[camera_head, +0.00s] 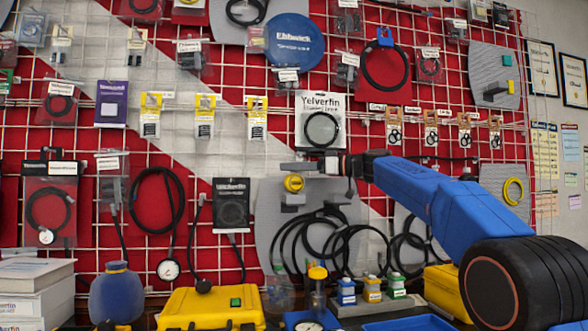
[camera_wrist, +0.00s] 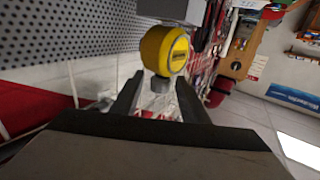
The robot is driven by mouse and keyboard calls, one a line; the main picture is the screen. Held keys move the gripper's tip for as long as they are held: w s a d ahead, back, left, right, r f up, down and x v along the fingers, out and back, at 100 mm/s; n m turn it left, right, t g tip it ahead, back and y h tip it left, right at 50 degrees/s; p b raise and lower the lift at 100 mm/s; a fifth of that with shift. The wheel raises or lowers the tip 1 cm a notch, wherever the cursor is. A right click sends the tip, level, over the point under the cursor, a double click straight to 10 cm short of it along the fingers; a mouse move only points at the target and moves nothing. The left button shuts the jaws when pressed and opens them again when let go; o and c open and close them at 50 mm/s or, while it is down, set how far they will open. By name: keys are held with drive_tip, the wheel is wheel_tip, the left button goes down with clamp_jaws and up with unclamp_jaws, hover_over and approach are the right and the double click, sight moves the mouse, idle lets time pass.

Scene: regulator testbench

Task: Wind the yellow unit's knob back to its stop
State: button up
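The yellow unit (camera_head: 293,183) is a round body beside a grey perforated panel on the back wall, below a light grey block. It fills the upper middle of the wrist view (camera_wrist: 165,50), with a dark label on its face. A small grey knob (camera_wrist: 186,86) juts from its lower side, near the tip of the right finger. My gripper (camera_head: 338,165) reaches in from the right, close to the unit. In the wrist view my gripper's fingers (camera_wrist: 160,92) are apart, with nothing visibly clamped. Contact between finger and knob is unclear.
Black hoses (camera_head: 330,240) hang below the unit. Three small blue, yellow and green-topped items (camera_head: 372,290) stand on the bench. A yellow case (camera_head: 212,308), a blue round vessel (camera_head: 117,293) and stacked boxes (camera_head: 35,290) are at lower left. Packaged goods cover the red wall grid.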

drive_tip(key=shift+d, duration=0.1)
drive_tip(key=v, duration=1.7)
drive_tip(key=shift+d+r, duration=0.1)
drive_tip(key=shift+d, duration=0.05)
